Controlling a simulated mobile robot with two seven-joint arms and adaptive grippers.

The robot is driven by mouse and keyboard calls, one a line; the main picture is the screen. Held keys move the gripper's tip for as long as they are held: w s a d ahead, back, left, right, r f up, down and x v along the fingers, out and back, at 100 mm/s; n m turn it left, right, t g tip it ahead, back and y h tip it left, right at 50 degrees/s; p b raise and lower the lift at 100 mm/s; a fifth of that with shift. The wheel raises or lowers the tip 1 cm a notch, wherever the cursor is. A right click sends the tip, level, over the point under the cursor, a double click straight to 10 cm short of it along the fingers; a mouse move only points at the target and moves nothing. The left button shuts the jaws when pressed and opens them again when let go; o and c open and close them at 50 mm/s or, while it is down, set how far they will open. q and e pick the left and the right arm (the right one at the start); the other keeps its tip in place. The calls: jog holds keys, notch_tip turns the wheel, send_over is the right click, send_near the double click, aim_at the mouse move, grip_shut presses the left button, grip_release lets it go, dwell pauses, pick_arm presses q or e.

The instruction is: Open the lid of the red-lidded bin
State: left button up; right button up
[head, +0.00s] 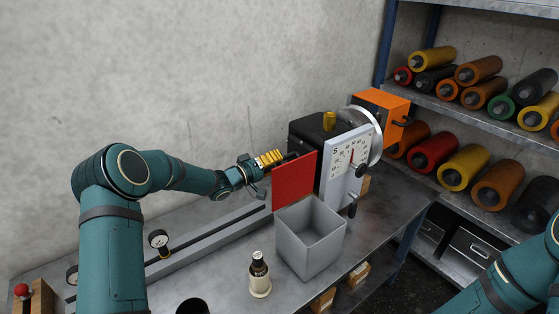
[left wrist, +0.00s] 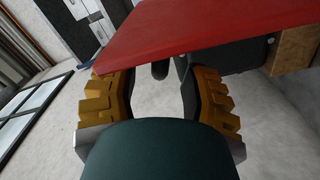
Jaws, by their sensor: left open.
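The grey bin (head: 310,240) stands on the metal workbench with its top open and its empty-looking inside showing. Its red lid (head: 294,182) stands up roughly vertical at the bin's back left edge. My left gripper (head: 277,158), with yellow finger pads, is at the upper left edge of the lid, on its back side. In the left wrist view the lid (left wrist: 200,30) crosses just beyond the two spread fingers (left wrist: 162,78), with nothing seen between them. Whether a finger touches the lid I cannot tell. My right gripper is out of view; only part of that arm shows.
A machine with a white dial panel (head: 347,160) and a handwheel stands close right of the lid. A brown bottle (head: 259,275) stands in front of the bin. A gauge (head: 158,241) is at left. Shelves with coloured rolls (head: 463,168) fill the right.

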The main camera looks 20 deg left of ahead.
pick_arm(q)
jog(key=v, duration=1)
